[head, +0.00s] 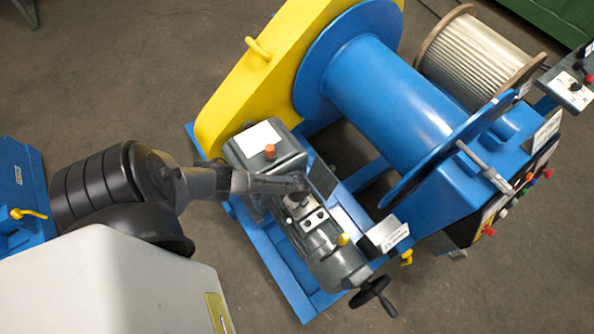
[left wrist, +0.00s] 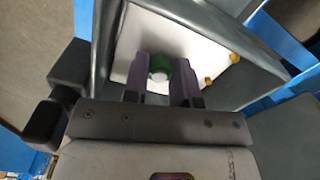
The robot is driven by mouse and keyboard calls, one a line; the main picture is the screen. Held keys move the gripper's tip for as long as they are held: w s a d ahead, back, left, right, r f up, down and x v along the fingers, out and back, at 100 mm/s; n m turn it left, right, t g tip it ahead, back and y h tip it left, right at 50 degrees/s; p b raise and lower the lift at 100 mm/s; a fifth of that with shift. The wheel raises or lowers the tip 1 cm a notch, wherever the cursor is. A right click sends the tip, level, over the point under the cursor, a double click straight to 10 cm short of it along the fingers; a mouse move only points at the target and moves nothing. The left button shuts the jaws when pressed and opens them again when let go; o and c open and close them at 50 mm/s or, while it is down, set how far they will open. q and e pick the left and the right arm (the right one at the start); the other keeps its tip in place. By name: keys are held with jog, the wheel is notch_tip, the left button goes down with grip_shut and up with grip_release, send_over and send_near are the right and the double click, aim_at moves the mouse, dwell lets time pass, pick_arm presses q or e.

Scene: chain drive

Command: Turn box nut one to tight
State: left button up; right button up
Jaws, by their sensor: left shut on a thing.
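My left gripper (head: 300,188) comes in from the left in the head view, over the grey gear unit (head: 330,258) on the blue base frame. The head stands on a white plate (left wrist: 140,38). No label shows which nut is box nut one. The contact is hidden from above in the head view. My right gripper is not in view.
A grey box with an orange cap (head: 270,151) stands beside the gripper. A yellow guard (head: 240,85) and blue drum (head: 390,95) lie behind. A black handwheel (head: 373,296) sticks out at the front. A blue unit (head: 22,195) stands at the left; the floor between is clear.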

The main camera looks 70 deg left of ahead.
pick_arm(q)
jog(key=shift+w+r+m, duration=0.1)
jog(key=shift+m, duration=0.6)
jog(key=o, duration=0.9)
notch_tip(320, 180, up, 14)
jog(key=p, duration=0.4)
jog(key=shift+p, duration=0.35)
